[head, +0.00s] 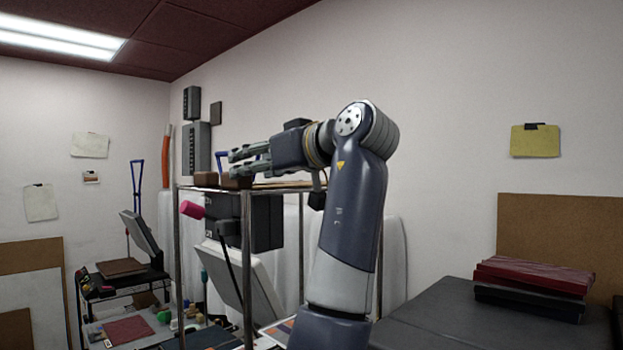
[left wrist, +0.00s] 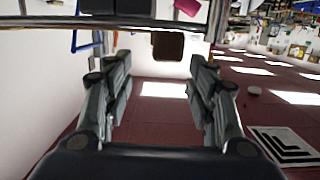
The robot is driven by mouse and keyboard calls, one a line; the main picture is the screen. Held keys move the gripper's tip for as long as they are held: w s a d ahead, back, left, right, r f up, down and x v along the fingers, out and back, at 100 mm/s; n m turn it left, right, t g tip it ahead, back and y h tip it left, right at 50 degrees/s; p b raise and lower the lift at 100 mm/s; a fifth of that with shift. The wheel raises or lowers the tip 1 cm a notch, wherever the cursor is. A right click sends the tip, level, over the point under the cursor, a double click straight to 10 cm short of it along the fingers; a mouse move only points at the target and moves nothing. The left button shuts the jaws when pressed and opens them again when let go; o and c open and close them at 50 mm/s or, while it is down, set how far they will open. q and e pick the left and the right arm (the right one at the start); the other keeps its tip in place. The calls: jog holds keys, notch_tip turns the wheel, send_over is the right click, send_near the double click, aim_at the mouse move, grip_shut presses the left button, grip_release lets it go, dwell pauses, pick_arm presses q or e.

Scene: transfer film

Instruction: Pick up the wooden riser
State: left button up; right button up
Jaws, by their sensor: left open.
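Two small brown blocks sit at the edge of the top shelf of a metal rack in the head view, a left one (head: 205,179) and a right one (head: 237,182); I cannot tell which is the wooden riser. My left gripper (head: 240,154) is just above them in that picture, fingers pointing left. In the left wrist view, my left gripper (left wrist: 160,75) is open and empty, its fingers wide apart. One brown block (left wrist: 168,46) shows beyond the fingertips, roughly between them and apart from them. My right gripper is not in view.
The metal rack (head: 248,270) has thin posts, with a pink cylinder (head: 192,210) and a dark box (head: 262,222) under its top. A dark table (head: 440,318) with red-topped boxes (head: 532,274) is at right. A cluttered cart (head: 125,267) stands at left.

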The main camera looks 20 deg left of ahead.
pick_arm(q)
jog(key=p+x, duration=0.1)
jog(key=x, duration=0.2)
jog(key=shift+s+f, duration=0.1)
jog(key=shift+s, duration=0.1)
jog(key=p+x, duration=0.2)
jog(key=x, duration=0.1)
jog(key=shift+s+a+f, duration=0.1)
jog(key=shift+a+f, duration=0.1)
jog(key=shift+f, duration=0.05)
jog(key=shift+d, duration=0.1)
jog(key=shift+c, duration=1)
jog(key=c, duration=1)
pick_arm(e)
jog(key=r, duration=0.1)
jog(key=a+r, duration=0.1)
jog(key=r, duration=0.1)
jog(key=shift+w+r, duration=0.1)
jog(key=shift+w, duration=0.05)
